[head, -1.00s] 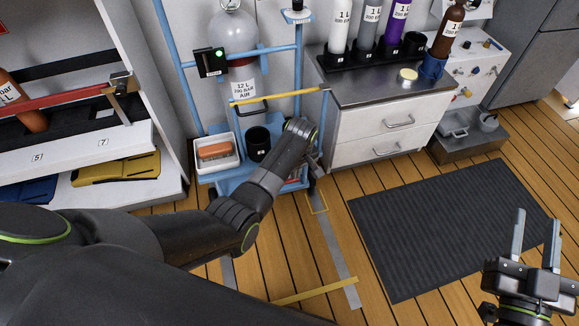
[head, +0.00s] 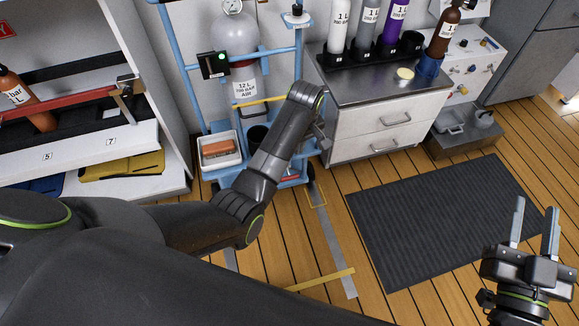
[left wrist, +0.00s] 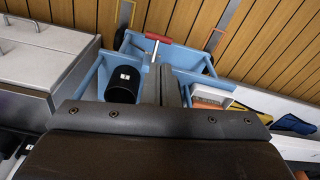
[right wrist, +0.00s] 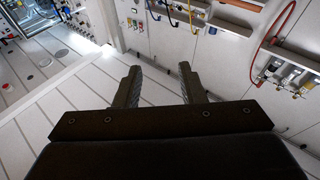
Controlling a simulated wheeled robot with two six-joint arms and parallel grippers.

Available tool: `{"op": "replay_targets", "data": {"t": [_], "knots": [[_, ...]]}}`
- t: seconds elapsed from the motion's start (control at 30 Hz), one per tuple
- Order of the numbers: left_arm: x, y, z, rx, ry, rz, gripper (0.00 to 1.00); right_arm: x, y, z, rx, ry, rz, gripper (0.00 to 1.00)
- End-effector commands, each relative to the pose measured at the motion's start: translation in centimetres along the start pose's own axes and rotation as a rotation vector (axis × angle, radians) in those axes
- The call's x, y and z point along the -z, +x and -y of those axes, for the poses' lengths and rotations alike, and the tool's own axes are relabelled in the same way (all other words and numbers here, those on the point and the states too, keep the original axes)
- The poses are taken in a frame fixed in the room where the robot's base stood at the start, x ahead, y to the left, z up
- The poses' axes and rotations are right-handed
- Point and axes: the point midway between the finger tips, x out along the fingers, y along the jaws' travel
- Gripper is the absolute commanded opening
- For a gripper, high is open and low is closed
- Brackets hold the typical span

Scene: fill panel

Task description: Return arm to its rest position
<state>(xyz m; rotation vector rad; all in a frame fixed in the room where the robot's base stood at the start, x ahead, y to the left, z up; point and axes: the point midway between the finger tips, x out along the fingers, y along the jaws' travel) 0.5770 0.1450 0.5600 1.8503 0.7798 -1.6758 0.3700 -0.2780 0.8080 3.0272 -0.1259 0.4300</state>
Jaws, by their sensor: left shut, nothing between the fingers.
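My left arm reaches across the middle of the head view toward the blue cylinder trolley (head: 296,62). Its gripper (head: 322,142) hangs below the wrist, partly hidden, in front of the trolley's right side. In the left wrist view the fingers (left wrist: 162,72) are together with nothing between them, above the trolley's blue tray (left wrist: 190,58). My right gripper (head: 535,222) is at the lower right of the head view, over the wooden floor beside the dark mat. Its fingers are apart and empty, and they also show apart in the right wrist view (right wrist: 160,85).
The trolley carries a grey cylinder (head: 243,75), a black cup (left wrist: 123,84) and a white bin with an orange-brown item (head: 219,149). A drawer cabinet (head: 380,130) with bottles stands to its right. A shelf (head: 80,150) is at left. The dark mat (head: 440,220) is clear.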

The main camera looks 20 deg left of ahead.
Motion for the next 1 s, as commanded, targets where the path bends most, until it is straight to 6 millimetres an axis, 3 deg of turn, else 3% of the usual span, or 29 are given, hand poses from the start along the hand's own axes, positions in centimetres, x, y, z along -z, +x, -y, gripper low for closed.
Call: {"op": "replay_targets", "data": {"t": [0.33, 0.47, 0.57, 0.77, 1.0], "knots": [[0.0, 0.1, 0.1, 0.000, 0.001, 0.000, 0.00, -0.1, 0.0, 0.0, 0.000, 0.000, 0.003, 0.36], [-0.5, 1.4, 1.4, -0.005, 0.021, 0.009, 0.00, -1.8, -0.1, 0.0, -0.001, 0.004, 0.065, 0.36], [-1.5, 3.8, 4.0, -0.019, 0.063, 0.024, 0.00, -5.0, -0.5, 0.0, -0.002, 0.012, 0.189, 0.36], [-4.9, 8.8, 11.4, -0.064, 0.195, 0.040, 0.00, -14.1, -3.5, 0.2, -0.002, 0.040, 0.552, 0.36], [-9.8, 11.8, 20.8, -0.107, 0.360, 0.028, 0.00, -23.2, -10.5, 0.8, 0.005, 0.075, 0.998, 0.36]]}}
